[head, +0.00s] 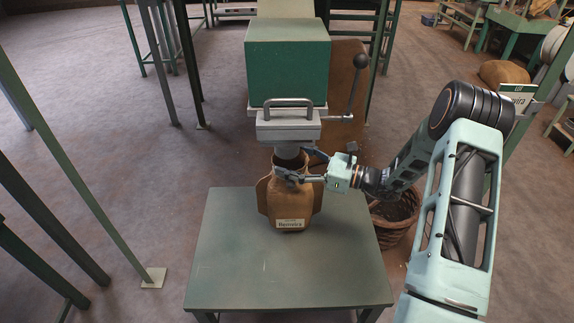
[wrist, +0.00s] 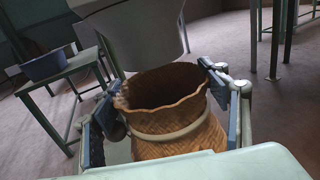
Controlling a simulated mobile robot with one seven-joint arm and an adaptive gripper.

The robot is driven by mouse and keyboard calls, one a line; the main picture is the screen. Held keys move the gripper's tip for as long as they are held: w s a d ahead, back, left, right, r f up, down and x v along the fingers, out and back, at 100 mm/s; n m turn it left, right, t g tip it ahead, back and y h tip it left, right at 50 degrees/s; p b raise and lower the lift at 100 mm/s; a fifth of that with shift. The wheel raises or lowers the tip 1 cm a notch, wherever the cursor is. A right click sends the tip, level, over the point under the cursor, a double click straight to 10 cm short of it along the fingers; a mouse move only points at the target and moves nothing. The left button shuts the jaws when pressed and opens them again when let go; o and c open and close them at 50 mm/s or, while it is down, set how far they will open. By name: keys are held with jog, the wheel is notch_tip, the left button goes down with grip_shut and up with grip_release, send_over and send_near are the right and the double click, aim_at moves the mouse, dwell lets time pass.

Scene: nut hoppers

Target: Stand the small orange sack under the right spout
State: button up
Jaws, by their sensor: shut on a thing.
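An orange-brown sack (head: 291,208) with a white label stands upright over the green table (head: 225,270); I cannot tell if its base touches it. My gripper (head: 293,163) is shut on the sack near its neck, coming from the right. In the wrist view the gripper (wrist: 163,92) has a finger on each side of the sack's open, wavy mouth (wrist: 165,85). The grey spout (head: 289,150) is directly above the mouth in the head view. In the wrist view the spout (wrist: 135,35) shows just beyond and above the mouth. The sack's lower part is hidden there.
The green hopper box (head: 288,72) with a grey handle and a lever (head: 356,85) stands above the spout. A wicker basket (head: 398,220) is on the floor right of the table. A blue-grey tub (wrist: 46,64) sits on another table. The table's front is clear.

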jog(key=shift+w+a+f+b, duration=0.2)
jog(key=shift+a+f+b, duration=0.15)
jog(key=shift+a+f, duration=0.2)
jog(key=shift+f, duration=0.2)
jog(key=shift+d, duration=0.1)
jog(key=shift+f, duration=0.2)
jog(key=o, duration=1.6)
jog(key=shift+r, duration=0.1)
jog(key=shift+r, duration=0.2)
jog(key=p+v, duration=0.2)
jog(key=v, duration=1)
jog(key=shift+f, duration=0.15)
